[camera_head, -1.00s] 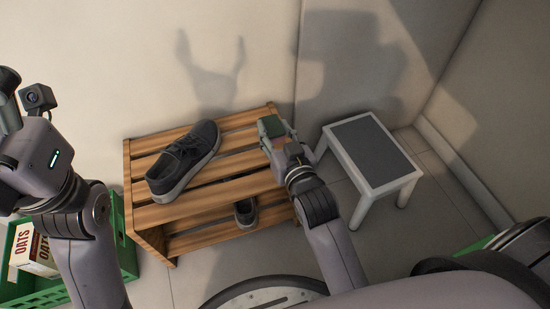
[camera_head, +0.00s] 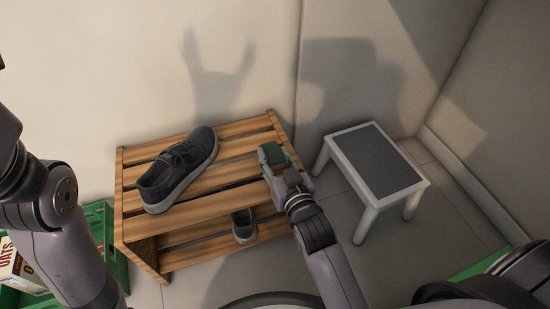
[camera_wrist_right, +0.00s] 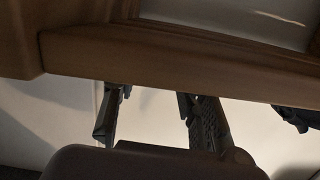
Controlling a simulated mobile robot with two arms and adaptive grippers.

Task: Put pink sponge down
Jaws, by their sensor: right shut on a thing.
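My right gripper (camera_head: 277,163) is over the right end of the slatted wooden rack (camera_head: 232,150). It is shut on a small block with a green face (camera_head: 273,153), which I take to be the sponge; its pink part is hardly visible. In the right wrist view, the two dark fingers of the gripper (camera_wrist_right: 158,122) stand apart below a wooden slat (camera_wrist_right: 180,62), and the held thing cannot be made out between them. Whether the block touches the slats is unclear. My left gripper is out of view; only its arm shows at the left.
A dark shoe (camera_head: 180,170) lies on the rack's top, and another shoe (camera_head: 243,226) is on the lower shelf. A white stool with a grey top (camera_head: 375,160) stands to the right. A green crate (camera_head: 118,262) with an oats box (camera_head: 15,265) is at lower left.

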